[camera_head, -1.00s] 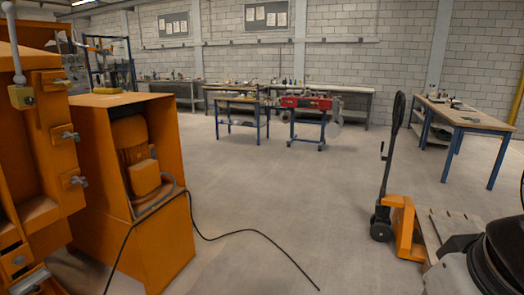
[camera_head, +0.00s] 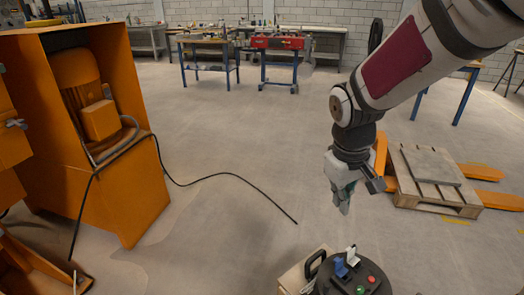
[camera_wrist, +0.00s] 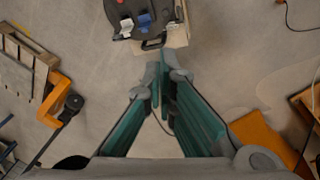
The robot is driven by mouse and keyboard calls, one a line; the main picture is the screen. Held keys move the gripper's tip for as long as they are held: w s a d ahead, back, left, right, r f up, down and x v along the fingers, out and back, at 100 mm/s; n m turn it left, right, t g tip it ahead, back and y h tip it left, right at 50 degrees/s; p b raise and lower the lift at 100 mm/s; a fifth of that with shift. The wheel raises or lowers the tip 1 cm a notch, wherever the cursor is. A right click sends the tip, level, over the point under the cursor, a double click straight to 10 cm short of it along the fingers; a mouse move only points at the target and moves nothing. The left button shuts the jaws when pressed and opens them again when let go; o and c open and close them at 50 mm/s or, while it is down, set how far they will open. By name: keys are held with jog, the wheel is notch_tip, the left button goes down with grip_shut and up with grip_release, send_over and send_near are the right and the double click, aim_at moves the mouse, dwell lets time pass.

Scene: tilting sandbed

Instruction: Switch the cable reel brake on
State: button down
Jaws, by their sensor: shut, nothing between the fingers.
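The cable reel (camera_head: 330,284) is black and round, at the bottom edge of the head view and partly cut off. Its top carries a blue part (camera_head: 340,267), a white part (camera_head: 351,253), a red button (camera_head: 372,279) and a green button (camera_head: 360,290). I cannot tell which is the brake or how it is set. In the wrist view the reel (camera_wrist: 150,8) is at the top edge, with the blue part (camera_wrist: 144,20) and white part (camera_wrist: 126,24). My gripper (camera_head: 343,205) is shut and empty, pointing down above the reel and apart from it.
A pale wooden support (camera_head: 293,279) shows under the reel. An orange pallet truck (camera_head: 381,160) with a wooden pallet (camera_head: 437,203) stands at right. An orange motor cabinet (camera_head: 120,200) is at left, with a black cable (camera_head: 225,174) on the floor.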

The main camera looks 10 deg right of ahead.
jog(key=w+f+n+g+y+b, duration=0.1)
jog(key=w+f+b, duration=0.25)
jog(key=f, duration=0.95)
jog(key=w+f+n+b, duration=0.1)
jog(key=w+f+b, duration=0.25)
jog(key=f, duration=0.85)
jog(key=w+f+n+g+y+b, duration=0.1)
jog(key=w+f+b, duration=0.25)
jog(key=f, duration=0.95)
jog(key=s+f+b, duration=0.4)
jog(key=f+b, duration=0.1)
jog(key=f, duration=0.7)
jog(key=shift+f+b, duration=0.2)
jog(key=shift+b, duration=0.15)
jog(key=shift+s, duration=0.15)
